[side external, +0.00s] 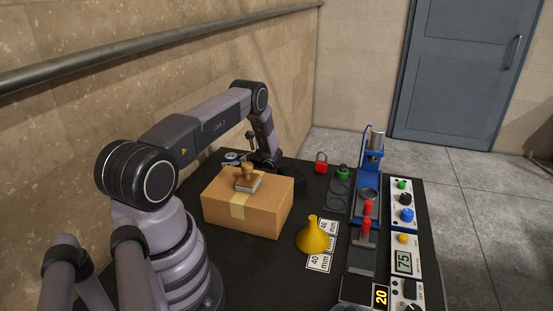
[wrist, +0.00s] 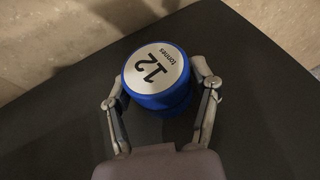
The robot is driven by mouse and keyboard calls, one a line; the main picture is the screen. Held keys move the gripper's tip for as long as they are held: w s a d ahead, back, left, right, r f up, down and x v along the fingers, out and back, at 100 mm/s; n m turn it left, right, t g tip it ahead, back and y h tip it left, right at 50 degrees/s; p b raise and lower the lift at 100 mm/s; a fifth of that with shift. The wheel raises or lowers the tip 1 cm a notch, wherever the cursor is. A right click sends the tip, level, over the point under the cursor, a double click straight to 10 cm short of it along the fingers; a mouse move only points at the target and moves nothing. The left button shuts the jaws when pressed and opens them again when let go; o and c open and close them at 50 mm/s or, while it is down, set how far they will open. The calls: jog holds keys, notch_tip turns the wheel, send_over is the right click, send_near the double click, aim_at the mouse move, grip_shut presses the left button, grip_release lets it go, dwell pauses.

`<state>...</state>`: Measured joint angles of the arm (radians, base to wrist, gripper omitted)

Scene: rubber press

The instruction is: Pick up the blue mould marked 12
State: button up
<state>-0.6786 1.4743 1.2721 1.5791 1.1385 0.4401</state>
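The blue mould (wrist: 158,78) stands on the black table in the wrist view, with a pale round top marked "12 tonnes". My gripper (wrist: 160,72) has its two fingers spread on either side of it, the tips close to its rim. I cannot tell whether they touch it. In the side view my gripper (side external: 262,162) is low behind the cardboard box, its fingers mostly hidden. A small blue and white round thing (side external: 231,156) shows to its left, too small to read.
A cardboard box (side external: 250,212) with a wooden-handled stamp (side external: 248,178) on it stands in front of my gripper. A stone wall (side external: 110,120) runs along the left.

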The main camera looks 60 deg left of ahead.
jog(key=c, duration=0.7)
jog(key=shift+r, duration=0.1)
